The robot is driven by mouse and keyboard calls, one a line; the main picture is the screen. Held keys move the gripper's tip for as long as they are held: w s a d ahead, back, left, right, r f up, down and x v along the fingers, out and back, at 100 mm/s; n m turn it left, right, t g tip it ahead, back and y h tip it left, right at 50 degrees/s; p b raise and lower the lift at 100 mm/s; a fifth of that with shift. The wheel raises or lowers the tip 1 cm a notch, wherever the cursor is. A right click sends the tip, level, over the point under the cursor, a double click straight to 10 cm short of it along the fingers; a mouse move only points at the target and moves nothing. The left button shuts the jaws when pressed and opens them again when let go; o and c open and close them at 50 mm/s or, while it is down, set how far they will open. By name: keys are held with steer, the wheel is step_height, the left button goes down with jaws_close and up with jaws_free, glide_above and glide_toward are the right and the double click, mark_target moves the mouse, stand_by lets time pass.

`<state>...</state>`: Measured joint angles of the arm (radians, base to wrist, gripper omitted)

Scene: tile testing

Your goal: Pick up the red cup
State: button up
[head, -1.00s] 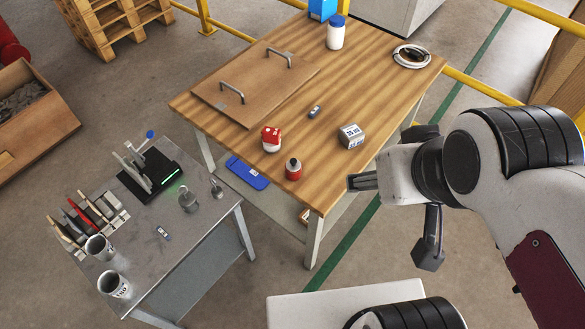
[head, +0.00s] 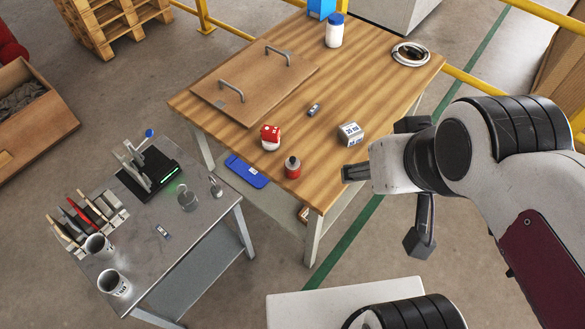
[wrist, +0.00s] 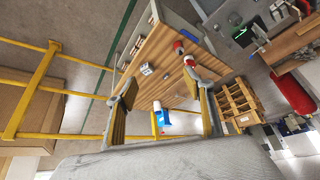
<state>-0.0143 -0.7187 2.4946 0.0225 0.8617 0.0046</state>
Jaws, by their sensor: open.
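Two small red items stand on the wooden table, and I cannot tell for sure which is the red cup. One is a red container with a dark grey top (head: 292,168), near the table's front edge. The other is red above and white below (head: 270,138), a little farther back and left. Both also show small at the upper middle of the wrist view, the grey-topped one (wrist: 178,47) above the red-and-white one (wrist: 190,62). My gripper (head: 354,172) is right of both, apart from them. In the wrist view its fingers (wrist: 160,80) are spread and empty.
A white box with print (head: 350,134) stands close behind my gripper. A small grey piece (head: 313,109), a handled wooden board (head: 255,83), a blue-lidded jar (head: 334,33) and a cable coil (head: 411,54) lie farther back. A grey side table (head: 190,235) stands lower left.

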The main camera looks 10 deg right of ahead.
steer(key=w+a+f+m+t+y, duration=0.15)
steer(key=w+a+f, duration=0.35)
steer(key=w+a, duration=0.5)
steer(key=w+a+f+m+t+y, duration=0.15)
steer(key=w+a+f, duration=0.35)
steer(key=w, duration=0.9)
steer(key=m+t+h, duration=0.3)
steer(key=m+h, duration=0.1)
steer(key=h, duration=0.4)
glide_above(290, 171)
steer(key=a, duration=0.4)
step_height(290, 171, down, 20)
steer(key=shift+s+d+f+t+h, duration=0.25)
steer(key=shift+f+h, duration=0.15)
steer(key=shift+f, duration=0.25)
steer(key=shift+s+d+f+t+h, duration=0.1)
steer(key=shift+d+f+t+h, duration=0.1)
steer(key=shift+f+h, duration=0.35)
steer(key=shift+s+d+f+n+t, duration=0.2)
steer(key=shift+s+f+t, duration=0.15)
steer(key=shift+f, duration=0.3)
steer(key=shift+s+d+f+n+t, duration=0.2)
steer(key=shift+s+f, duration=0.2)
steer(key=shift+f, duration=0.2)
steer(key=shift+s+d+f+n+t, duration=0.25)
steer(key=shift+s+f+n+t, duration=0.15)
steer(key=shift+s+f+t, duration=0.35)
steer(key=shift+s+d+f+n+t, duration=0.15)
steer(key=shift+s+f+n+t, duration=0.3)
steer(key=shift+s+f, duration=0.3)
